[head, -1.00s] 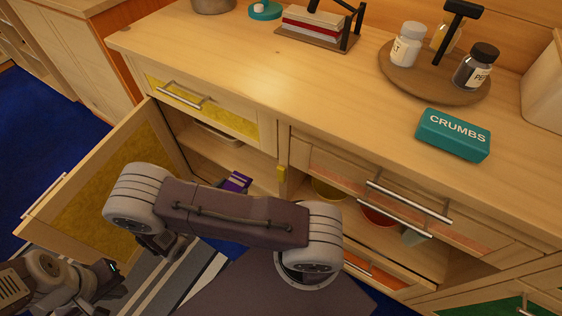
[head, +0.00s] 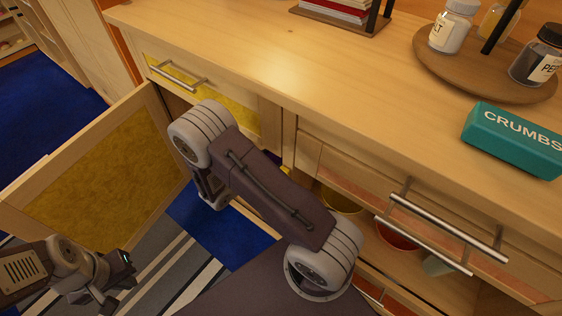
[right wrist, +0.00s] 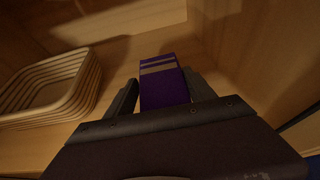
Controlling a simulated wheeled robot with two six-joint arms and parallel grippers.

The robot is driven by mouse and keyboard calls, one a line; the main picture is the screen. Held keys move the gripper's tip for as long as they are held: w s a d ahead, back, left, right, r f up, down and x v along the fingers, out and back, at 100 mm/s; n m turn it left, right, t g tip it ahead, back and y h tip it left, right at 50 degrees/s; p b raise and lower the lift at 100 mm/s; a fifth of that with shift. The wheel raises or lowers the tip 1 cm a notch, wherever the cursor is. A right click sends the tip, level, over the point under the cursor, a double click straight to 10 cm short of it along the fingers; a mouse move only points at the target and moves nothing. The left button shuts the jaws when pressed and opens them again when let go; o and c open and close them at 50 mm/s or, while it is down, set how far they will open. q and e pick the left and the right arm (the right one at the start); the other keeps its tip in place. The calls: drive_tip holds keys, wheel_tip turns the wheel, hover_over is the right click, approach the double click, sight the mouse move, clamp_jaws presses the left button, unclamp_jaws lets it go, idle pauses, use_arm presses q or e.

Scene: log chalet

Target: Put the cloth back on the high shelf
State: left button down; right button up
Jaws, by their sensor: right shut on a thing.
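The cloth (right wrist: 164,84) is a folded purple piece with pale stripes at its far end. In the right wrist view it sits between the two fingers of my right gripper (right wrist: 163,92), which is shut on it. It is over a wooden shelf board (right wrist: 115,68) inside the cupboard; I cannot tell whether it touches the board. In the head view my right gripper is hidden behind my own arm and the cupboard front. My left gripper (head: 118,284) is low at the left, away from the cloth, and its jaw opening is unclear.
A ribbed, rounded rack or basket (right wrist: 50,88) stands left of the cloth. The cupboard door (head: 100,180) hangs open at the left. A yellow-fronted drawer (head: 210,97) is above the opening. The countertop holds a teal CRUMBS box (head: 515,138) and a round tray (head: 440,72).

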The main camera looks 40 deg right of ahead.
drive_tip(key=d, duration=0.1)
drive_tip(key=w+d, duration=0.1)
drive_tip(key=d, duration=0.1)
drive_tip(key=shift+d+b, duration=0.25)
drive_tip(key=shift+b, duration=0.05)
drive_tip(key=shift+w+d, duration=0.1)
drive_tip(key=shift+d, duration=0.25)
wheel_tip(320, 180, down, 4)
drive_tip(key=b, duration=0.3)
drive_tip(key=shift+r, duration=0.25)
drive_tip(key=shift+f, duration=0.15)
drive_tip(key=o, duration=1.3)
